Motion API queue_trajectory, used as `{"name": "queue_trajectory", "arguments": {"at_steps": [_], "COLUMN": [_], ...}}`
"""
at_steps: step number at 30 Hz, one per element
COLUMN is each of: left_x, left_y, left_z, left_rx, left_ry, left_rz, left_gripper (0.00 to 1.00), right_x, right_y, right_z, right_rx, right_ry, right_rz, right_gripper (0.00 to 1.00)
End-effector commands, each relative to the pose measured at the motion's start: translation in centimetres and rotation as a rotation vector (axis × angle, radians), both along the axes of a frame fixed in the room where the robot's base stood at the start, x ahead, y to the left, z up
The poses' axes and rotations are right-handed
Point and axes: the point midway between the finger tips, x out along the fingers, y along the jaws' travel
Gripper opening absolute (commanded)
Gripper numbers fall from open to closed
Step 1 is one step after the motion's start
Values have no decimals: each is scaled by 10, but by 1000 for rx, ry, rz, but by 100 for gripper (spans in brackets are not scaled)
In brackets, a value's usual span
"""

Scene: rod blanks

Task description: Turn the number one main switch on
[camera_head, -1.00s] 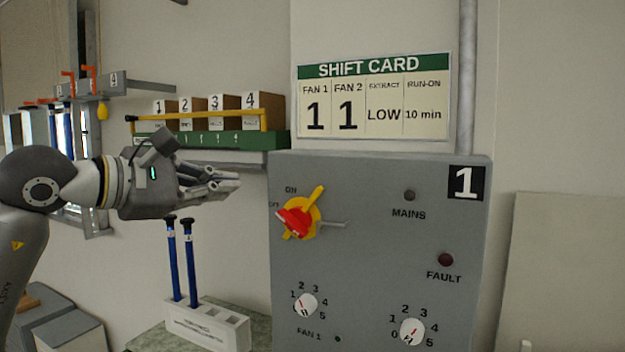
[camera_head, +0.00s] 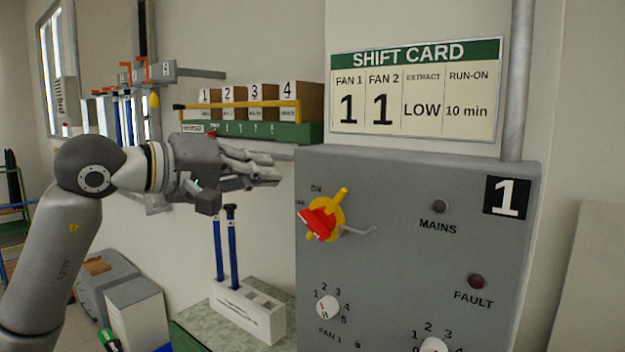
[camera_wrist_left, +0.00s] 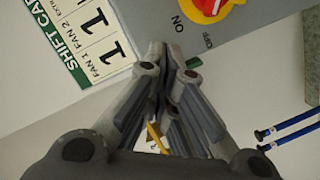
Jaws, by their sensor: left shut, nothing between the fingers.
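The number one main switch is a red handle (camera_head: 319,222) on a yellow plate (camera_head: 341,197), at the upper left of the grey panel (camera_head: 400,180) marked 1. It also shows at the top edge of the left wrist view (camera_wrist_left: 209,6), with ON and OFF lettering beside it. The red handle sits tilted; I cannot tell for sure which mark it points to. The MAINS lamp (camera_head: 439,206) looks dark. My left gripper (camera_head: 277,172) is shut and empty, left of the panel and a little above the switch, apart from it. My right gripper is not in view.
A shift card (camera_head: 416,88) hangs above the panel. A green shelf (camera_head: 310,131) with numbered boxes is behind my left gripper. Blue rods (camera_head: 233,250) stand in a white holder (camera_head: 245,312) below. The FAULT lamp (camera_head: 478,281) and fan knobs (camera_head: 327,307) are on the panel.

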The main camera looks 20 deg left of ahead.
Motion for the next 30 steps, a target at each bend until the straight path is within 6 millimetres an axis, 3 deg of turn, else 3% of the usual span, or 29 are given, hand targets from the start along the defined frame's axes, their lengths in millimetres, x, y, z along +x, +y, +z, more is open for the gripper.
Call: {"name": "queue_trajectory", "arguments": {"at_steps": [1,9,18,30], "left_x": [10,60,48,46], "left_y": [-7,-39,-62,-66], "left_z": [2,-6,-29,-33], "left_rx": [-2,-4,-1,-1], "left_ry": [8,7,4,2], "left_rz": [-5,-5,-2,-1], "left_gripper": [0,0,0,0], "right_x": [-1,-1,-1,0], "right_y": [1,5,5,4], "right_z": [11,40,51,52], "right_rx": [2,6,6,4], "right_ry": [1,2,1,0], "right_rz": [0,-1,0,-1], "right_gripper": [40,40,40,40]}}
